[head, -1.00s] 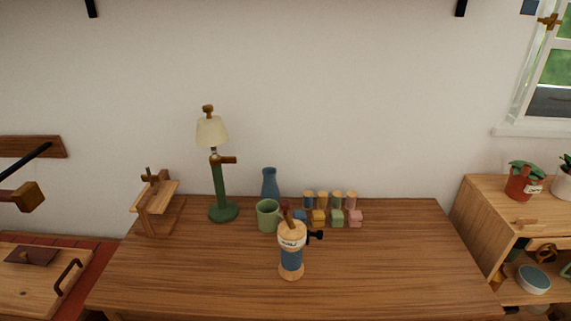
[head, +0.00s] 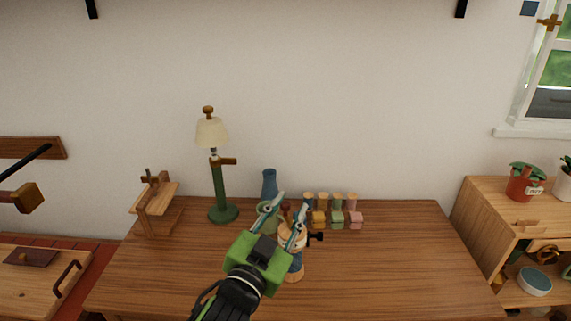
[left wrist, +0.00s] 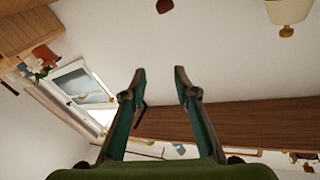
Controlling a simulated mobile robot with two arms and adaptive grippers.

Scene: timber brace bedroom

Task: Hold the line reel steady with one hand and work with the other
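The line reel (head: 296,265) stands upright near the middle of the wooden table (head: 400,270). It has a pale wooden top and base, a blue band and a dark knob on its right side; my left gripper partly covers it. My left gripper (head: 291,204) is in front of and over the reel in the head view, with its fingers spread. In the left wrist view the fingers (left wrist: 160,72) are apart with nothing between them, and the reel is not in sight. Contact with the reel cannot be judged. My right gripper is in neither view.
Behind the reel stand a blue vase (head: 269,184) and a green mug (head: 266,222), now partly covered. Several small spools and coloured blocks (head: 337,216) sit behind to the right. A green lamp (head: 219,180) and a wooden stand (head: 155,200) are left. The table's right side is clear.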

